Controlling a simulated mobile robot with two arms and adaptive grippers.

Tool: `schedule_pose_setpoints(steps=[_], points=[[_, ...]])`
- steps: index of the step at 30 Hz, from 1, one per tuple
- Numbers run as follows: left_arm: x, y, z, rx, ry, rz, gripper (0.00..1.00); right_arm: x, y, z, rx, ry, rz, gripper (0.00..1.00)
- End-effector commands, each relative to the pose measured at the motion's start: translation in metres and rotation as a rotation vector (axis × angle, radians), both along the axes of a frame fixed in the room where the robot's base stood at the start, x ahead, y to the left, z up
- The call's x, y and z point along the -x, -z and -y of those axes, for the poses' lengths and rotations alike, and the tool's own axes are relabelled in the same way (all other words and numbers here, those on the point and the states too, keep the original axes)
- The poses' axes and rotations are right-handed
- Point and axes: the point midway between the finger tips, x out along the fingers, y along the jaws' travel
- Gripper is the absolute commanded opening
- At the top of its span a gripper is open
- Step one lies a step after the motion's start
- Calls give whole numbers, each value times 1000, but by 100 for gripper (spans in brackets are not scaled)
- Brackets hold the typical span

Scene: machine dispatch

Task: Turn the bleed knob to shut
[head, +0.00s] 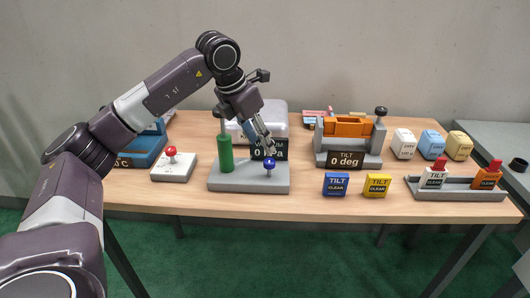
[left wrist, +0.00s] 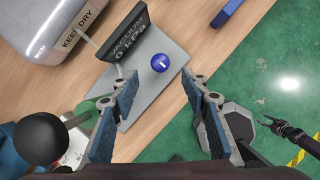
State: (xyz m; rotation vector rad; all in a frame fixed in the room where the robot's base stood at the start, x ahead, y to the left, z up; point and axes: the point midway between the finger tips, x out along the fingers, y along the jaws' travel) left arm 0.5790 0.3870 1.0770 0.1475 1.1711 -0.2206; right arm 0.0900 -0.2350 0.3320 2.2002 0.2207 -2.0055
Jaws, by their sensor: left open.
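The bleed knob is a blue ball knob (head: 269,163) with a small white mark, at the front right of a grey base plate (head: 225,186). In the left wrist view the blue knob (left wrist: 160,63) lies just ahead of my fingertips. A dark display (left wrist: 127,38) behind it reads VACUUM 0 kPa. My left gripper (head: 262,142) points down above and behind the knob, its two blue-padded fingers (left wrist: 160,82) apart with nothing between them. A dark gripper, apparently my right one (left wrist: 285,128), shows at the right of the left wrist view; its jaw state is unclear.
A green cylinder (head: 225,153) stands left of the knob on the same plate. A whitish KEEP DRY case (head: 272,112) is behind. A red-knobbed box (head: 172,165) stands left; blue (head: 336,185) and yellow (head: 377,186) TILT blocks stand right. The table's front edge is close.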

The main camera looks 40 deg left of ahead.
Motion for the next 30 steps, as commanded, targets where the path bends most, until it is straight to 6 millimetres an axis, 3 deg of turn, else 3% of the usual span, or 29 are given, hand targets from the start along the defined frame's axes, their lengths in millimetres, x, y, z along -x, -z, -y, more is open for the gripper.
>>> schedule_pose_setpoints(steps=[3, 9, 26, 30], points=[[7, -20, -2, 0, 0, 3, 42, 0, 0, 0, 0, 0, 0, 40], [15, -36, -4, 0, 0, 1, 42, 0, 0, 0, 0, 0, 0, 40], [16, -38, -4, 0, 0, -1, 42, 0, 0, 0, 0, 0, 0, 40], [10, -31, 16, 33, 39, 12, 42, 0, 0, 0, 0, 0, 0, 40]])
